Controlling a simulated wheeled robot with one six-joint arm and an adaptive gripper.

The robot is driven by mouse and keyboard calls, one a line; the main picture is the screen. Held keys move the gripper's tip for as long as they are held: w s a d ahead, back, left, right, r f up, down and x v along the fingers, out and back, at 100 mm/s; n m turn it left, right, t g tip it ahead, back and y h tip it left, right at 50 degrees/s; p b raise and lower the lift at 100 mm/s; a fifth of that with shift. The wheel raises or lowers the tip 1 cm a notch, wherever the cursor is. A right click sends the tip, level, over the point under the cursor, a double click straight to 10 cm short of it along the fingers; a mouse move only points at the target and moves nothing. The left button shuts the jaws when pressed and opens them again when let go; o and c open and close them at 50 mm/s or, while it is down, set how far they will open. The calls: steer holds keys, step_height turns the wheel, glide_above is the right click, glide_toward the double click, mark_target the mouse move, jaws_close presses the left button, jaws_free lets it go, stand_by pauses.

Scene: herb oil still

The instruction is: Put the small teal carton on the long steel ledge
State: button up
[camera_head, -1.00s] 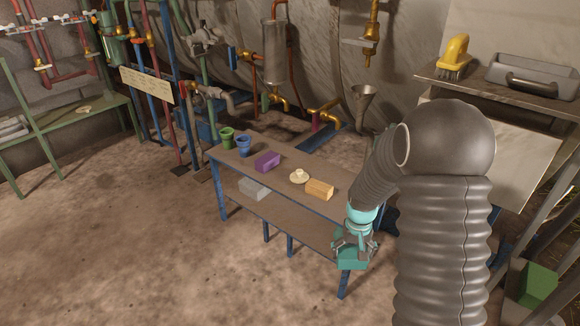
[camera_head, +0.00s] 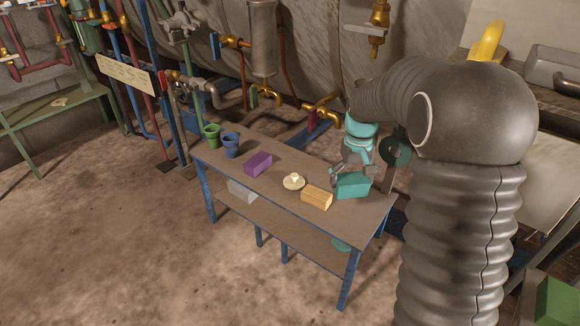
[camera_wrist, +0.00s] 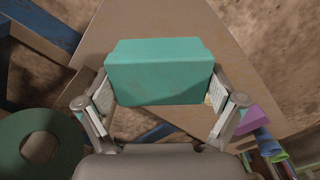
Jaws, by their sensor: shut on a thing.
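The small teal carton (camera_head: 352,186) is held by my gripper (camera_head: 352,174) over the right end of the brown-topped table (camera_head: 225,168). Whether it touches the top is hard to tell. In the wrist view, the carton (camera_wrist: 160,75) lies between the two fingers of my gripper (camera_wrist: 160,97), which are shut on its ends. The carton looks level, with the tabletop (camera_wrist: 165,25) behind it. I cannot tell for certain which surface is the long steel ledge.
On the table are a green pot (camera_head: 212,136), a blue pot (camera_head: 231,145), a purple box (camera_head: 258,164), a cream dish (camera_head: 293,182) and an orange block (camera_head: 316,198). A grey block (camera_head: 241,191) lies on the lower shelf. A green ring (camera_head: 397,151) stands close right.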

step_height(320, 180, down, 6)
steer(key=shift+w+a, duration=0.1)
steer(key=shift+w, duration=0.05)
steer(key=shift+f+b, duration=0.35)
steer(key=shift+f, duration=1.45)
steer(key=shift+f, duration=0.15)
steer(key=o, duration=1.2)
